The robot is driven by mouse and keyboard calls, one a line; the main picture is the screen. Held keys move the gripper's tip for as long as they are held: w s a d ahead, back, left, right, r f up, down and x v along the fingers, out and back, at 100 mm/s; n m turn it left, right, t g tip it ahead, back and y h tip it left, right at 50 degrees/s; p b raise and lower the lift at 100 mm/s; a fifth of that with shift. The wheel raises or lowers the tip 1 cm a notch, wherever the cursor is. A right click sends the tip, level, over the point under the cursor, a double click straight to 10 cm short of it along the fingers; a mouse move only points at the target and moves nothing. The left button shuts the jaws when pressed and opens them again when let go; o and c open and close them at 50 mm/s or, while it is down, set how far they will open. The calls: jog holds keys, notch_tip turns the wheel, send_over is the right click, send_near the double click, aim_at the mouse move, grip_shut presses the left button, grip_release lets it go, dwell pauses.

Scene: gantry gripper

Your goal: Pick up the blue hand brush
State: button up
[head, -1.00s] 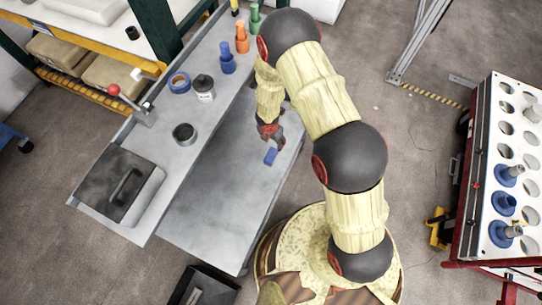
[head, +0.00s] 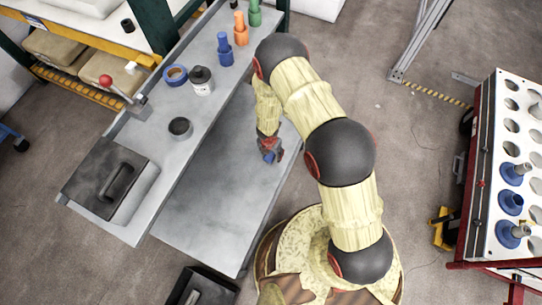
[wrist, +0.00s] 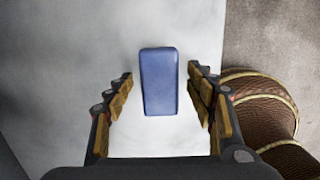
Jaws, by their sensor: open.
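The blue hand brush (wrist: 159,82) shows in the wrist view as a plain blue block lying on the grey metal surface. It lies between the fingers of my gripper (wrist: 160,92), which is open, with a gap on both sides of the brush. In the head view my gripper (head: 269,152) is low over the lower grey shelf (head: 215,200), and a small part of the blue brush (head: 269,157) shows at its fingertips. The gripper hides most of the brush there. I cannot tell the exact height between fingers and shelf.
The raised bench top (head: 165,155) beside the shelf holds a black-handled box (head: 105,182), a dark round tin (head: 180,128), a bottle (head: 202,82), blue tape (head: 175,75) and several coloured tool holders. A red-framed rack (head: 510,175) stands at the right. The shelf around the brush is clear.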

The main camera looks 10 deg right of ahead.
jog(key=shift+f, duration=0.15)
dwell(0.6)
jog(key=shift+c, duration=1.4)
jog(key=c, duration=1)
